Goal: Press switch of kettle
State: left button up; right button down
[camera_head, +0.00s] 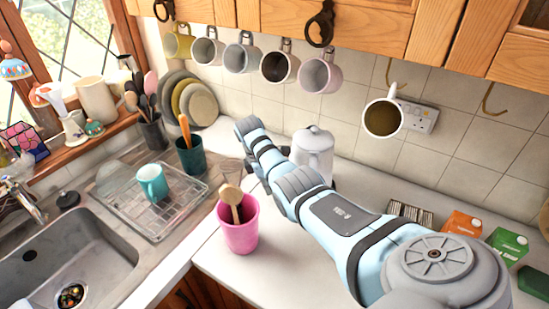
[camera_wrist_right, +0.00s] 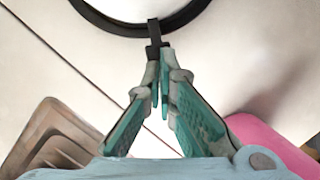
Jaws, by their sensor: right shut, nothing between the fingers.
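The white kettle (camera_head: 315,150) stands upright on the worktop near the tiled wall, its lower part partly hidden by my right arm. In the right wrist view, the kettle's white body and black base ring (camera_wrist_right: 130,28) show at the top, with a small black switch tab (camera_wrist_right: 154,32) sticking out. My right gripper (camera_wrist_right: 160,58) is shut and empty, its fingertips right at the tab; I cannot tell whether they touch or press it. In the head view my right arm reaches in from the right, beside the kettle, and its fingertips are not clear. My left gripper is not in view.
A pink cup (camera_head: 238,232) with a wooden spoon stands in front of my right arm. A drying rack (camera_head: 170,212) with a teal mug and a sink (camera_head: 70,265) lie left. Mugs hang above. Cartons (camera_head: 460,224) stand right.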

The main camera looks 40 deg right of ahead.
jog(key=shift+a+b+x, duration=0.2)
jog(key=shift+b+x, duration=0.6)
jog(key=shift+x, duration=0.25)
jog(key=shift+w+a+r, duration=0.2)
jog(key=shift+w+a, duration=0.1)
jog(key=shift+a, duration=0.1)
jog(key=shift+w+a+r, duration=0.2)
jog(key=shift+w+a, duration=0.05)
jog(key=shift+a, duration=0.25)
jog(key=shift+w+a+r, duration=0.15)
jog(key=shift+w+a, duration=0.15)
jog(key=shift+a, duration=0.2)
jog(key=shift+r, duration=0.1)
jog(key=s+d+v, duration=0.1)
jog(key=d+v, duration=0.1)
jog(key=v, duration=0.7)
jog(key=shift+r, duration=0.55)
jog(key=shift+f, duration=0.1)
